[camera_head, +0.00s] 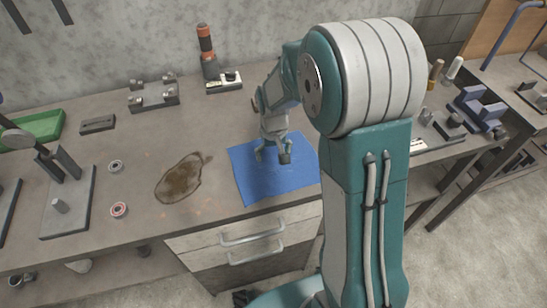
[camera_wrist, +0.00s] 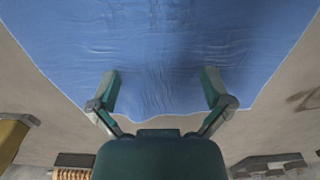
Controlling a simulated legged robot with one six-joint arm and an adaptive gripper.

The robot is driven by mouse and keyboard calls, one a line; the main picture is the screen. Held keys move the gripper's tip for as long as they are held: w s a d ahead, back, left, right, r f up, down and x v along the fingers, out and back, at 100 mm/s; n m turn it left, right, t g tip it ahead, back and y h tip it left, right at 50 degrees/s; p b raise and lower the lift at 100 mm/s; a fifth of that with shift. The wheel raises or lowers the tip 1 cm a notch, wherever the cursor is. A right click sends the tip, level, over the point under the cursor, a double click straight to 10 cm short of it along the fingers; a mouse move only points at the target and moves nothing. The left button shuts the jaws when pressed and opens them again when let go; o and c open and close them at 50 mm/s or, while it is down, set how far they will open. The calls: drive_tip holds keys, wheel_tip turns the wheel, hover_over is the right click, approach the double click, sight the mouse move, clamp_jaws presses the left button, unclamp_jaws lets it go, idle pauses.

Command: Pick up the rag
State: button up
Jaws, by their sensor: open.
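The blue rag (camera_head: 262,185) lies spread flat on the workbench in the head view, with small wrinkles and one edge near the bench's front. It fills the upper part of the wrist view (camera_wrist: 160,45). My gripper (camera_head: 272,155) is over the rag's far half in the head view. In the wrist view my gripper (camera_wrist: 160,92) has its two fingers wide apart over the rag, with nothing held between them. I cannot tell whether the fingertips touch the cloth. My arm hides part of the rag's right side in the head view.
A dark brown stain (camera_head: 180,178) is on the bench left of the rag. Two small rings (camera_head: 118,209) (camera_head: 115,166) lie farther left. A green tray (camera_head: 38,128), a dark fixture (camera_head: 153,94) and an orange-black bottle (camera_head: 207,52) stand around the back. Drawers (camera_head: 245,245) are below the front edge.

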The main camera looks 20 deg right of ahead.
drive_tip(key=shift+f, duration=0.1)
drive_tip(key=shift+f, duration=0.4)
drive_tip(key=c, duration=0.5)
drive_tip(key=shift+c, duration=0.2)
wheel_tip(320, 180, up, 4)
drive_tip(key=shift+r, duration=0.1)
clamp_jaws()
wheel_tip(320, 180, up, 8)
